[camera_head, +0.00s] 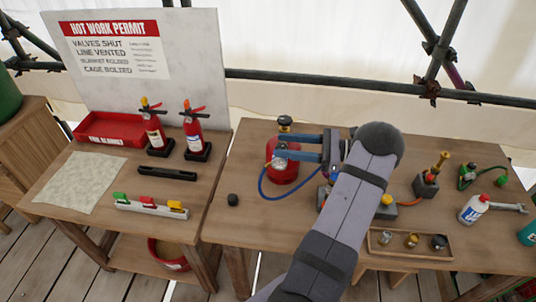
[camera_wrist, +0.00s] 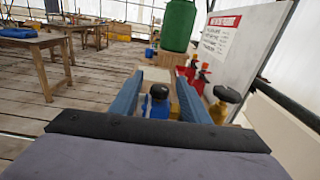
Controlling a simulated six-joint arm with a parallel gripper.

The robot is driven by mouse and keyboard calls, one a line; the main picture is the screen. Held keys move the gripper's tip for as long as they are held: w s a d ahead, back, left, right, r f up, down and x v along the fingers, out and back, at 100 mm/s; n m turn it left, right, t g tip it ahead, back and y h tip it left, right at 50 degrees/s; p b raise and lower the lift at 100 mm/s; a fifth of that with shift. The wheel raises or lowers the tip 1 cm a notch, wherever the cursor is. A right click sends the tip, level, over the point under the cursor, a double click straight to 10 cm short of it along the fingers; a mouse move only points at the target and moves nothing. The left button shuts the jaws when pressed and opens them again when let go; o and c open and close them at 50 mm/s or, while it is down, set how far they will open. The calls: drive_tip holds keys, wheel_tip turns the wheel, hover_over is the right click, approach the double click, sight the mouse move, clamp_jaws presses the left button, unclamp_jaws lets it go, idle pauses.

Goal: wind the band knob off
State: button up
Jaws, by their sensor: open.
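My gripper (camera_head: 277,146) reaches leftward over the red bottle (camera_head: 284,172) on the right-hand bench, its two blue fingers apart. In the wrist view the open fingers (camera_wrist: 161,80) stand either side of a blue fitting (camera_wrist: 157,108) with a dark round knob (camera_wrist: 158,91) on top. I see no clear contact with it. A second black knob (camera_wrist: 228,94) on a brass-coloured body is outside the fingers, to the right. In the head view a black-topped piece (camera_head: 285,121) stands behind the gripper. I cannot tell which is the band knob. My arm hides part of the bench.
A blue hose (camera_head: 264,190) curves left of the bottle. A small black piece (camera_head: 233,200) lies on open bench to the left. A wooden tray (camera_head: 376,250) holds several small parts. Extinguishers (camera_head: 194,132) stand on the left bench.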

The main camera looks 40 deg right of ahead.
drive_tip(key=shift+s+d+f+y+b, duration=0.2)
drive_tip(key=shift+d+f+b, duration=0.15)
drive_tip(key=shift+f+b, duration=0.1)
drive_tip(key=shift+s+d+f+y+b, duration=0.15)
drive_tip(key=shift+d+f+y+b, duration=0.05)
drive_tip(key=shift+d+f+b, duration=0.2)
drive_tip(key=shift+w+a, duration=0.1)
drive_tip(key=shift+a, duration=0.1)
drive_tip(key=p+x, duration=0.3)
drive_tip(key=x, duration=0.2)
drive_tip(key=shift+w+a+r, duration=0.1)
drive_tip(key=shift+a, duration=0.1)
drive_tip(key=shift+p+x, duration=0.4)
drive_tip(key=shift+x, duration=0.45)
drive_tip(key=c, duration=1.1)
